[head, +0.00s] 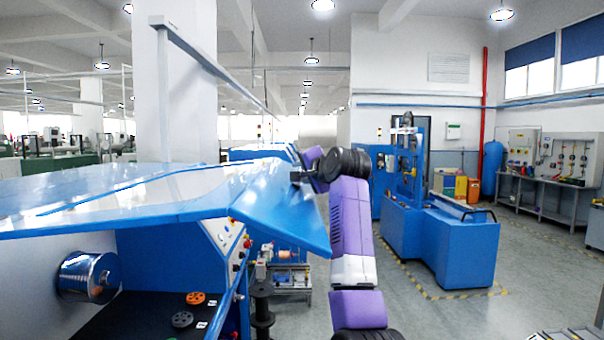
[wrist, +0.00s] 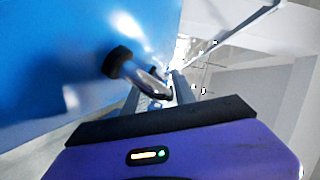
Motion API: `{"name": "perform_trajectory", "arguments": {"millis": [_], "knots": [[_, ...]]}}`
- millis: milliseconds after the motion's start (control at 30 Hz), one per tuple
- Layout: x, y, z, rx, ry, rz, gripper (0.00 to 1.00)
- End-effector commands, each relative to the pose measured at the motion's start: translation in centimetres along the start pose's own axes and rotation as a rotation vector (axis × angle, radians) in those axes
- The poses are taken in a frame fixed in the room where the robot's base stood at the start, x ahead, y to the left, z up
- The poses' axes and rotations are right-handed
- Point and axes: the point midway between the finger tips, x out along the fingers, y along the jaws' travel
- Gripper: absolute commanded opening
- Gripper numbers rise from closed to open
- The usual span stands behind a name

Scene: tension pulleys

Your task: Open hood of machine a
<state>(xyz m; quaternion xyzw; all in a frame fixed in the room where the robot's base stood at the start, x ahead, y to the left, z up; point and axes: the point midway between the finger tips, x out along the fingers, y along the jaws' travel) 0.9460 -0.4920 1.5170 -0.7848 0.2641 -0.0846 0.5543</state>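The blue hood (head: 130,195) of the near machine is a broad panel that stands raised, roughly level, above the machine's interior. Its right-hand flap (head: 285,210) slopes down toward my arm. In the wrist view, the hood's blue face (wrist: 60,60) fills the left, with a metal bar handle (wrist: 146,80) on a black mount. My gripper (head: 298,176) is at the flap's edge in the head view, its fingers mostly hidden. In the wrist view, the grey fingers of my gripper (wrist: 155,95) are at the handle, with the handle's end between them. Whether they clamp it is unclear.
Under the hood are a metal cylinder (head: 88,277) and orange (head: 195,298) and grey pulleys. A control panel (head: 232,240) with buttons is on the machine's right side. Another blue machine (head: 440,230) stands to the right, inside yellow floor marking. Grey floor (head: 540,290) is open at the right.

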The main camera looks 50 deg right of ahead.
Motion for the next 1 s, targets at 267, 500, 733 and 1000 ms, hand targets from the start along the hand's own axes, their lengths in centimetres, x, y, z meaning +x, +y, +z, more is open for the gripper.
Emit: {"name": "perform_trajectory", "arguments": {"millis": [267,500,733,1000], "knots": [[-1.9,0.3,0.2,0.0,0.0,-0.001,0.34],[-5.7,0.3,0.1,0.0,0.001,-0.002,0.34],[-7.7,0.1,0.0,0.0,0.0,0.0,0.34],[-7.8,0.1,0.0,0.0,0.0,0.001,0.34]]}}
